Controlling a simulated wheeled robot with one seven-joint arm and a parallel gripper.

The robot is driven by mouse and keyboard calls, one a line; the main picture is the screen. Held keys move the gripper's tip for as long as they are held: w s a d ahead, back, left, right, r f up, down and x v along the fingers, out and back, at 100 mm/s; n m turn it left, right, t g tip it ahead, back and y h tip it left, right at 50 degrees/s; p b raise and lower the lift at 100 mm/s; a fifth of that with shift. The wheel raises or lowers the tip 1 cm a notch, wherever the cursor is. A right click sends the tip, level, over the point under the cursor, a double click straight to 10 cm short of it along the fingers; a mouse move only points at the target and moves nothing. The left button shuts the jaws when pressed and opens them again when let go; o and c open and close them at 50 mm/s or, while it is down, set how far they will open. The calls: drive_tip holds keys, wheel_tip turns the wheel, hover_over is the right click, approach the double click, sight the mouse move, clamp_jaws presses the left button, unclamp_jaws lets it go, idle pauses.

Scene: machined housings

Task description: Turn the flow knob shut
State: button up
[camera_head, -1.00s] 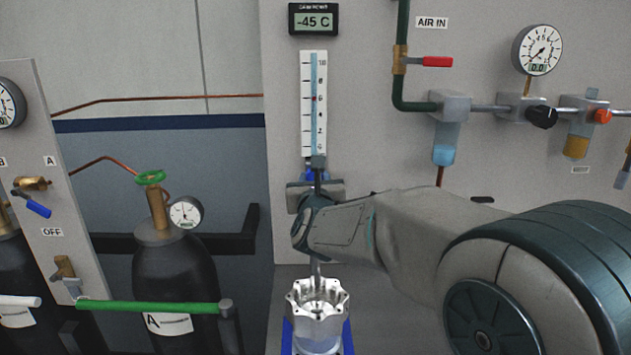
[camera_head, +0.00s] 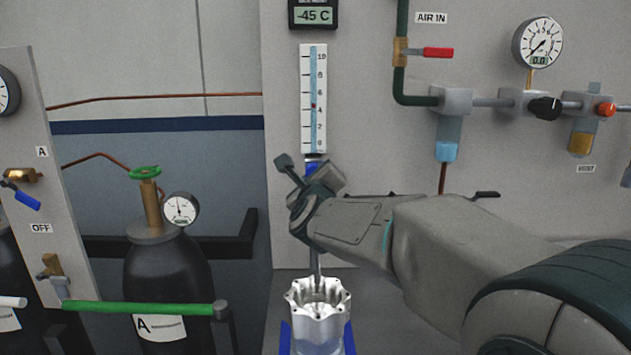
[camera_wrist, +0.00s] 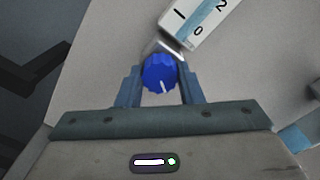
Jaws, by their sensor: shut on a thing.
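The blue flow knob (camera_wrist: 159,73) sits between my gripper's two fingers in the wrist view, with a white pointer line facing down. My gripper (camera_wrist: 159,80) is shut on it. In the head view my gripper (camera_head: 315,178) is tilted at the foot of the flow meter (camera_head: 313,98) and hides most of the knob; a little blue shows just under the scale. The scale's foot also shows in the wrist view (camera_wrist: 196,22).
A machined metal housing (camera_head: 318,300) stands on a blue fixture below my gripper. A gas cylinder (camera_head: 165,275) with a green handwheel and a green bar (camera_head: 140,308) are on the left. Air piping with a red-handled valve (camera_head: 437,53) and a gauge (camera_head: 537,43) is at upper right.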

drive_tip(key=shift+n, duration=0.7)
drive_tip(key=o, duration=1)
drive_tip(key=shift+c, duration=0.2)
drive_tip(key=s, duration=1.4)
drive_tip(key=shift+b, duration=0.3)
drive_tip(key=shift+w, duration=0.1)
